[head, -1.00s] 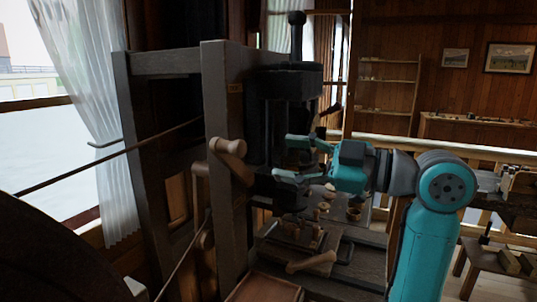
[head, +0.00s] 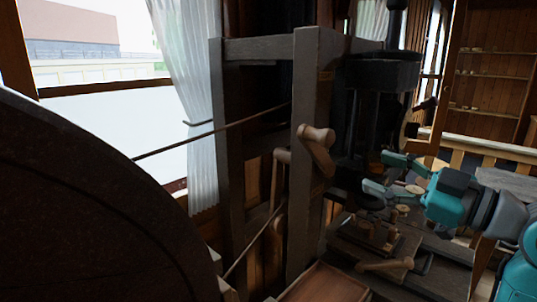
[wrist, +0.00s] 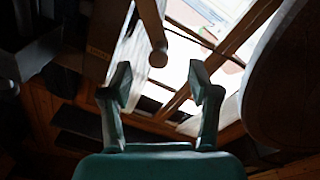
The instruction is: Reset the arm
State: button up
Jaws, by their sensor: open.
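My gripper (head: 388,173) is teal and shows at the right of the head view, in front of the dark machine column. Its two fingers are spread apart with nothing between them. The wrist view also shows my gripper (wrist: 163,85), with a bright window seen past the open fingers. My teal arm comes in from the right edge of the head view. The gripper is above a bench (head: 440,245) with small turned wooden pieces on it; I cannot tell exactly how high.
A dark wooden frame with a wooden crank handle (head: 317,145) stands left of my gripper. A large dark wheel (head: 90,220) fills the lower left. A shallow wooden tray (head: 325,283) is at the bottom. Shelves (head: 492,80) stand at the back right.

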notch_tip(320, 180, down, 20)
jog(key=w+m+t+h, duration=0.1)
jog(key=m+t+h, duration=0.35)
jog(key=m, duration=0.45)
jog(key=s+f+m+g+h, duration=0.1)
jog(key=s+f+m+h, duration=0.3)
jog(key=f, duration=0.5)
jog(key=s+f+m+g+h, duration=0.1)
jog(key=s+f+m+h, duration=0.1)
jog(key=s+f, duration=0.5)
jog(key=s+a+f+m+h, duration=0.1)
jog(key=s+f, duration=0.4)
jog(key=s, duration=0.3)
jog(key=s+a+f+h, duration=0.1)
jog(key=s+f+h, duration=0.1)
jog(key=s+f, duration=0.4)
jog(key=s+a+r+n+g+y, duration=0.1)
jog(key=s+r, duration=0.1)
jog(key=s, duration=1.5)
jog(key=shift+s+r+n, duration=0.3)
jog(key=shift+s+r, duration=0.1)
jog(key=shift+g, duration=0.25)
